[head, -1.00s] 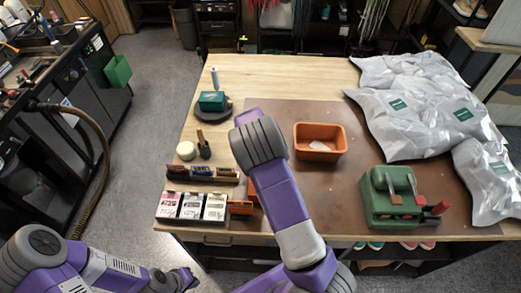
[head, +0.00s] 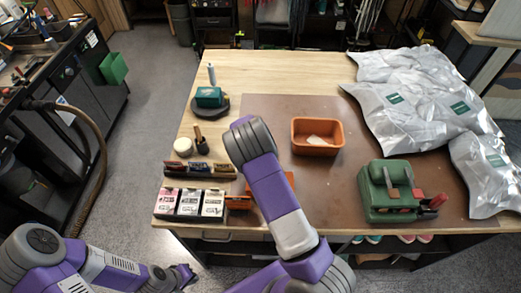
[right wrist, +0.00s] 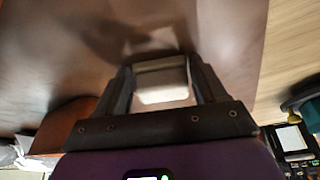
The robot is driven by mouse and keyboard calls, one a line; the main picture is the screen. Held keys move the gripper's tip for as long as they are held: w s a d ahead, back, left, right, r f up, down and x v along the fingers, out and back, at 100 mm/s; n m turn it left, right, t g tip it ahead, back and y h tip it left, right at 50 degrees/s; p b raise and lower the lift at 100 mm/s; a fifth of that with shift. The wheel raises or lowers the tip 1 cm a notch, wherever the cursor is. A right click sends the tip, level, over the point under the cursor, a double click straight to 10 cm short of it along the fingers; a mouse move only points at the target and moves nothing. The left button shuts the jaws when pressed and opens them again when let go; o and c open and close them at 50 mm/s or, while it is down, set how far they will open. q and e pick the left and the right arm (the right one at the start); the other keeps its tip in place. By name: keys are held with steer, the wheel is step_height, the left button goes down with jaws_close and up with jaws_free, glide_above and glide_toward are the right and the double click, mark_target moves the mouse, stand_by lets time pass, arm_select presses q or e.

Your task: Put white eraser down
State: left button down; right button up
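The white eraser (right wrist: 162,82) shows in the right wrist view as a pale block between the two dark fingers of my right gripper (right wrist: 162,88). The fingers are closed on its sides, over the brown mat (right wrist: 50,50). I cannot tell whether its underside touches the mat. In the head view my right forearm hides the right gripper and the eraser. My left gripper (head: 184,276) is low at the left, off the table; its finger opening is too small to tell.
An orange bin (head: 300,147) with a pale item (head: 318,140) inside stands on the mat. A green device (head: 385,205) stands at the right, near silver bags (head: 415,115). Small boxes (head: 188,203) and brushes (head: 200,169) line the left side. The mat between bin and green device is clear.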

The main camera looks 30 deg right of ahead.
steer(key=o, duration=0.3)
steer(key=shift+r, duration=0.1)
steer(key=shift+r, duration=0.2)
steer(key=v, duration=1.2)
steer(key=shift+d+p, duration=0.1)
steer(key=shift+p, duration=0.25)
